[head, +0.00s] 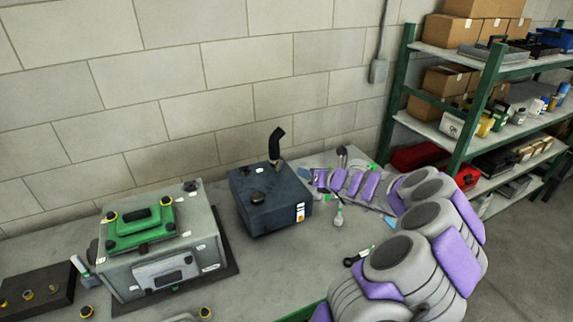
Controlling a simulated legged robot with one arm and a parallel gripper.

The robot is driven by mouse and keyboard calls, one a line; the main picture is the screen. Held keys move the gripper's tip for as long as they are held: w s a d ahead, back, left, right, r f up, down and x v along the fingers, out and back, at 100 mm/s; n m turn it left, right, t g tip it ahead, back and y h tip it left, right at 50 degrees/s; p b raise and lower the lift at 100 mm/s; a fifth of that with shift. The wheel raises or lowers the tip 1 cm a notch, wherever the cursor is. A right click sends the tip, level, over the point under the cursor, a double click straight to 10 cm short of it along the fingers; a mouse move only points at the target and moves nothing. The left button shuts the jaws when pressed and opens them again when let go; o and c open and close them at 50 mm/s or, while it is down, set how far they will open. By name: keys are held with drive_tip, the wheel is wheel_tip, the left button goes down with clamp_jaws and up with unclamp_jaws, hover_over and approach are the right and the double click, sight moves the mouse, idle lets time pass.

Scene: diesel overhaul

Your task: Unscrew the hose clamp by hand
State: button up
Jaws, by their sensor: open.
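A short black hose (277,141) stands up from the rear of a dark blue box-shaped unit (262,205) on the bench. A small light ring, seemingly the hose clamp (275,163), is at the foot of the hose; its screw is too small to make out. My grey and purple arm fills the lower right. What seems to be my gripper (318,180), among small purple parts, is right of the blue unit, apart from the hose. It is open; its fingertips are hard to tell from the clutter. I see nothing held.
A grey case with a green-topped unit (140,224) stands left on the bench (256,270). A dark block (35,290) lies farther left. Shelving (490,70) with boxes rises at right.

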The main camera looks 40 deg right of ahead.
drive_tip(key=shift+m+h, duration=0.3)
drive_tip(key=shift+m, duration=0.1)
drive_tip(key=w, duration=0.1)
drive_tip(key=w+a+f, duration=0.1)
drive_tip(key=w, duration=0.1)
drive_tip(key=shift+w+a+f+b, duration=0.2)
drive_tip(key=shift+w+f+b, duration=0.05)
drive_tip(key=shift+f+b, duration=0.15)
approach(281, 164)
drive_tip(key=w+f, duration=0.1)
drive_tip(key=w+d+f, duration=0.1)
drive_tip(key=shift+w+d+b, duration=0.25)
drive_tip(key=shift+w+b, duration=0.15)
drive_tip(key=w, duration=0.1)
drive_tip(key=w+a, duration=0.2)
drive_tip(key=w, duration=0.1)
drive_tip(key=shift+f, duration=0.35)
drive_tip(key=shift+w+d+f, duration=0.15)
drive_tip(key=shift+w+d, duration=0.1)
drive_tip(key=shift+w, duration=0.25)
drive_tip(key=shift+w+d+f, duration=0.15)
drive_tip(key=shift+d+f, duration=0.1)
drive_tip(key=shift+d, duration=0.6)
drive_tip(key=shift+a+r, duration=0.2)
drive_tip(key=shift+a, duration=0.6)
drive_tip(key=c, duration=0.4)
drive_tip(key=shift+c, duration=0.7)
drive_tip(key=shift+d, duration=0.3)
clamp_jaws()
